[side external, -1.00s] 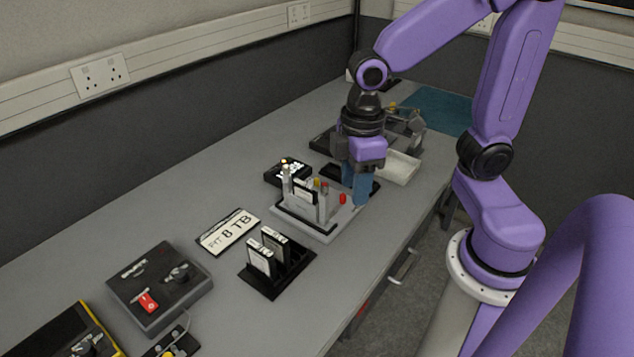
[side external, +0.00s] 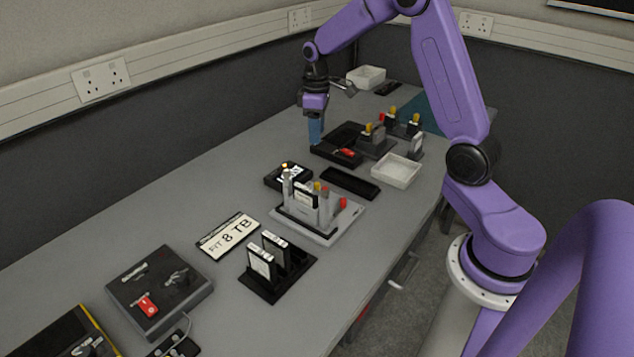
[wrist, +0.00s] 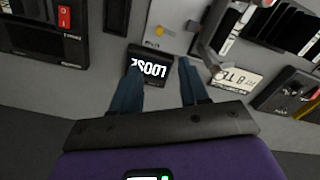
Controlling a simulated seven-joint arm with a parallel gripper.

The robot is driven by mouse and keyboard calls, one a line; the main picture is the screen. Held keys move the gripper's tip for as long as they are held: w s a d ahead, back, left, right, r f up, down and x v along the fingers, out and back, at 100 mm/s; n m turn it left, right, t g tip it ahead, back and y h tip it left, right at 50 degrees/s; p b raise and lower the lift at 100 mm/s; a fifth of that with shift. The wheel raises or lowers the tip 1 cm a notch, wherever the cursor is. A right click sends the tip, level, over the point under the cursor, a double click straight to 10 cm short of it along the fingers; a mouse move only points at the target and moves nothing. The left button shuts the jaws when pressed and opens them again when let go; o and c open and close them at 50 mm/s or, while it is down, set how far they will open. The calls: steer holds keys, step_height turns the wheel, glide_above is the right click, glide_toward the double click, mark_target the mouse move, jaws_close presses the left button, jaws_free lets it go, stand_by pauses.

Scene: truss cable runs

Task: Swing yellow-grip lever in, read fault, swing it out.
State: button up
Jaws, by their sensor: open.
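A light grey fixture (side external: 318,224) stands mid-bench, with a labelled drive (side external: 304,196) upright in it. A yellow grip (side external: 317,186) shows on it beside red-tipped parts; it appears as a yellow knob (wrist: 160,30) in the wrist view. I cannot tell its lever's exact swing position. A small black display (side external: 288,175) sits behind the fixture; in the wrist view, its lit white text (wrist: 152,69) is upside down and seems to read "LOOSE", its edge partly near a finger. My gripper (side external: 316,135) is open and empty, apart from the fixture, beyond the display.
A black box with a red switch (side external: 345,152) lies beside my gripper. Yellow-topped posts (side external: 391,114) and a white tray (side external: 397,171) stand at the back right.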

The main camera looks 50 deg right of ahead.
mark_target(317, 183)
step_height(317, 183, down, 17)
steer(key=shift+d+f, duration=0.1)
steer(key=shift+f, duration=0.1)
stand_by(0.5)
jaws_close()
